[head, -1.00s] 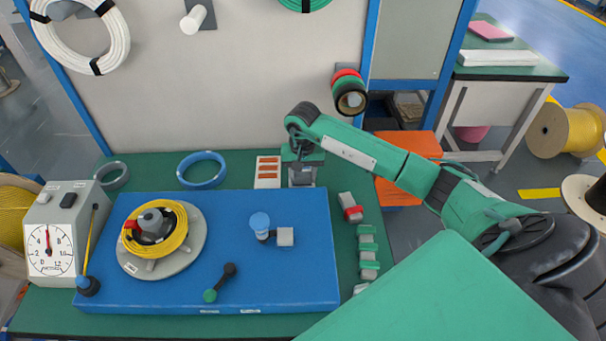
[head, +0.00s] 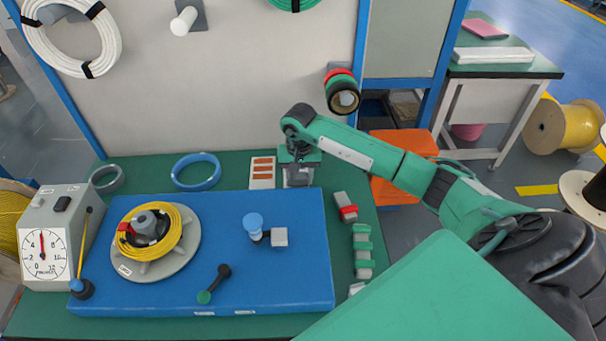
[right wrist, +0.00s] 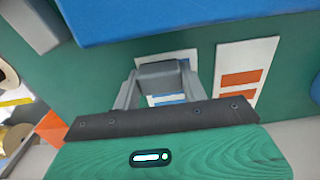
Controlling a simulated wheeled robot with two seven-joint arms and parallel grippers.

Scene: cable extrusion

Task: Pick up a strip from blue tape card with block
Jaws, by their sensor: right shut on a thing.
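My right gripper (head: 299,178) is at the back edge of the table, just right of the card with orange strips. It points down, and in the right wrist view (right wrist: 158,88) its fingers are shut on a grey block (right wrist: 160,74). The block is over the blue tape card (right wrist: 168,98), a white card with blue strips that is largely hidden by block and fingers. I cannot tell whether the block touches the card. My left gripper is not in view.
The card with orange strips (head: 262,173) lies left of my right gripper. A blue board (head: 200,297) with a yellow cable spool (head: 165,252) fills the table's middle. A block with a red band (head: 346,207) and several green-banded blocks (head: 362,252) line the right edge.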

